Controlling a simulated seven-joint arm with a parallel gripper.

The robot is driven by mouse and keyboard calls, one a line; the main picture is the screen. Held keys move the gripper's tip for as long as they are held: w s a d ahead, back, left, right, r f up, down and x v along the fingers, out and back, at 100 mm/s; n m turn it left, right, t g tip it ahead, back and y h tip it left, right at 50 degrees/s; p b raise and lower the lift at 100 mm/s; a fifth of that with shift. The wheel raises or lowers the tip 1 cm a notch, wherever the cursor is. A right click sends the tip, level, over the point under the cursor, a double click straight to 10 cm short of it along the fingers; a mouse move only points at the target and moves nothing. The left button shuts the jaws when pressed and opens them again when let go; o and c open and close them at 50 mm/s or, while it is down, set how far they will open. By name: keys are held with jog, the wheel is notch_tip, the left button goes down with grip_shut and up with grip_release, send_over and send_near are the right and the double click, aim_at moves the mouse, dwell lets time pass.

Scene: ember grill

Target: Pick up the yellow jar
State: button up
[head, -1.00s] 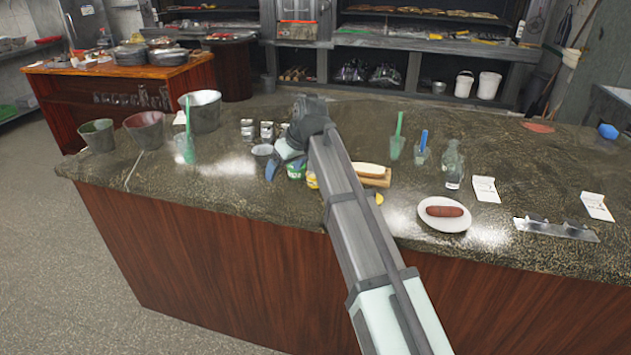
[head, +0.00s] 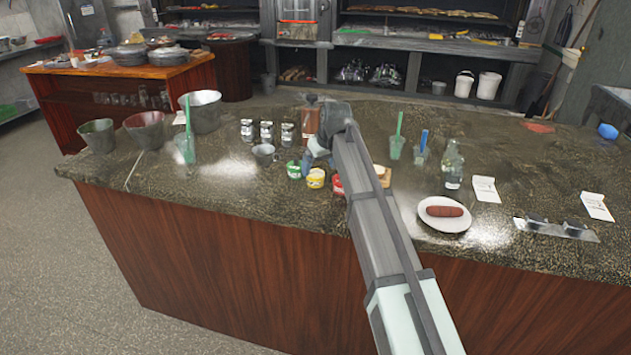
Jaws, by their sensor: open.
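The yellow jar (head: 315,179) stands upright on the dark stone counter, near its front edge. It sits between a green jar (head: 293,170) on its left and a red jar (head: 337,186) on its right. My gripper (head: 311,163) is open and empty, just behind and above the yellow jar in the picture. Its fingers point down and to the left. I cannot tell how high the fingertips are above the counter. My arm partly hides the red jar.
A small metal cup (head: 263,153) and several shakers (head: 266,131) stand behind and left of the jars. A brown bottle (head: 310,122) is behind my gripper. A plate (head: 430,222) with a sausage lies to the right. The counter front left of the jars is clear.

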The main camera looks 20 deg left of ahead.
aim_at(315, 175)
jog(key=shift+x, duration=2.9)
jog(key=shift+s+a, duration=0.1)
jog(key=shift+a, duration=0.05)
jog(key=shift+c, duration=0.3)
jog(key=c, duration=1.2)
jog(key=shift+o, duration=0.2)
jog(key=shift+r, duration=0.1)
jog(key=shift+r, duration=0.15)
notch_tip(315, 175, up, 10)
jog(key=shift+f, duration=0.25)
jog(key=shift+r, duration=0.1)
